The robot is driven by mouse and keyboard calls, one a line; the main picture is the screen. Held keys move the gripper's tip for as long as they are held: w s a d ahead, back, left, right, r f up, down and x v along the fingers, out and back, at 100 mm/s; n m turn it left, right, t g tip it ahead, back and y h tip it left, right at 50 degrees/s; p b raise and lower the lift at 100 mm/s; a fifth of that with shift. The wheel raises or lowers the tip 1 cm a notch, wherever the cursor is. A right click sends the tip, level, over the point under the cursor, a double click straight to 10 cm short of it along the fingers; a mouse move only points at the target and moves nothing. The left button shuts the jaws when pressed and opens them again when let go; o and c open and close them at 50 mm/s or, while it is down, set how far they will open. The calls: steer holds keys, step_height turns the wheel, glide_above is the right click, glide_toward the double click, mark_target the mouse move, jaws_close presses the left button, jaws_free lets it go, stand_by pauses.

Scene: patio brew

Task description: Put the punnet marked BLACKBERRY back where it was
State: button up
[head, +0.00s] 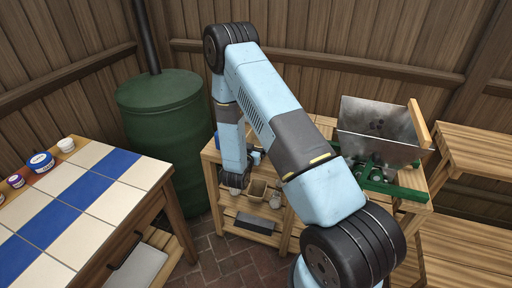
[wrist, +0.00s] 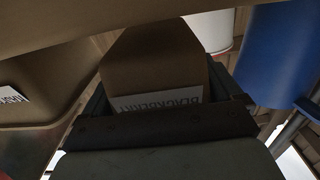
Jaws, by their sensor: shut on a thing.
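The brown punnet (wrist: 155,62) marked BLACKBERRY fills the middle of the wrist view. Its white label reads upside down along the lower edge. My gripper (wrist: 160,110) is shut on this punnet, with a dark finger on either side. In the head view my wrist hangs down over the left part of the wooden stand (head: 283,241). Which of the small brown containers there, if any, is the held punnet, I cannot tell. Whether the punnet touches a surface is also unclear.
Another brown container (wrist: 45,105) with a partly visible label is at left in the wrist view. A white vessel (wrist: 208,30) and a blue cylinder (wrist: 280,60) are close at right. A metal hopper (head: 378,128) stands right on the stand; a tiled table (head: 95,205) is at left.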

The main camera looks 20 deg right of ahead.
steer(key=shift+s+a+f, duration=0.15)
steer(key=shift+s+f, duration=0.05)
steer(key=shift+f, duration=0.4)
steer(key=shift+d+f, duration=0.35)
steer(key=shift+f, duration=0.1)
steer(key=shift+f, duration=0.1)
steer(key=o, duration=0.8)
